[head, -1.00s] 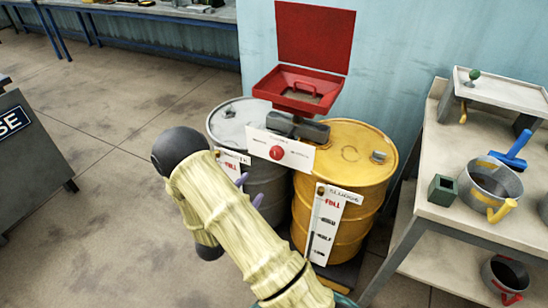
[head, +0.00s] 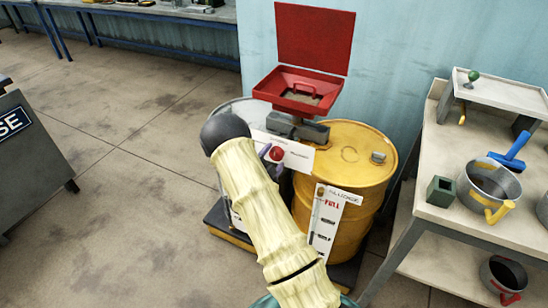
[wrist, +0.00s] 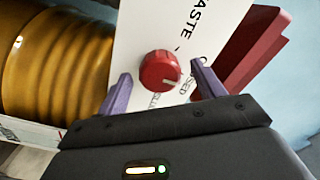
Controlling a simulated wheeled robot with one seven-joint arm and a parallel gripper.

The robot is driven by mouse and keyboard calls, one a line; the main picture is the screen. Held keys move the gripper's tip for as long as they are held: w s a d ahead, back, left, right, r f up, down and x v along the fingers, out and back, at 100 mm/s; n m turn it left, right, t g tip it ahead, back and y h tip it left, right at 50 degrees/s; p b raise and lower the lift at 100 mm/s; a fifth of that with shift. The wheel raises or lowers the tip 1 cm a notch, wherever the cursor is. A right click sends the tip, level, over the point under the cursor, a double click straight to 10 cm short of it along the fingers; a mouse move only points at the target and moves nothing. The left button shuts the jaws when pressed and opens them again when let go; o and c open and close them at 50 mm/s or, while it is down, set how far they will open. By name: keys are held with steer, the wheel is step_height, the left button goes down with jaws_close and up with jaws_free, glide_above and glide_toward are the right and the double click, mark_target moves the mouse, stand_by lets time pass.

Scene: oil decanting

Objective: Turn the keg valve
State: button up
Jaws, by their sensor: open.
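The keg valve is a round red knob (head: 277,153) on a white panel (head: 300,160) below the red tray, at the front between the two drums. In the wrist view the red knob (wrist: 160,68) fills the middle, with a small pale mark near its lower edge. "WASTE" and "CLOSED" are readable on the panel. My gripper (wrist: 160,72) is open, its two purple fingers on either side of the knob with gaps showing. In the head view my gripper (head: 271,160) is at the panel, mostly hidden by my arm. Contact with the knob cannot be told.
A yellow drum (head: 353,165) stands right of the panel and a grey drum (head: 232,108) left, partly hidden by my arm. A red lidded tray (head: 300,95) sits above. A workbench (head: 432,140) with pots stands right.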

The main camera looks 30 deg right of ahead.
steer(key=shift+w+d, duration=0.2)
steer(key=shift+d, duration=0.1)
steer(key=c, duration=1)
steer(key=shift+n, duration=0.4)
steer(key=n, duration=0.2)
steer(key=shift+n, duration=0.3)
steer(key=n, duration=0.3)
steer(key=shift+n+b, duration=0.3)
steer(key=n, duration=0.7)
steer(key=shift+p, duration=0.3)
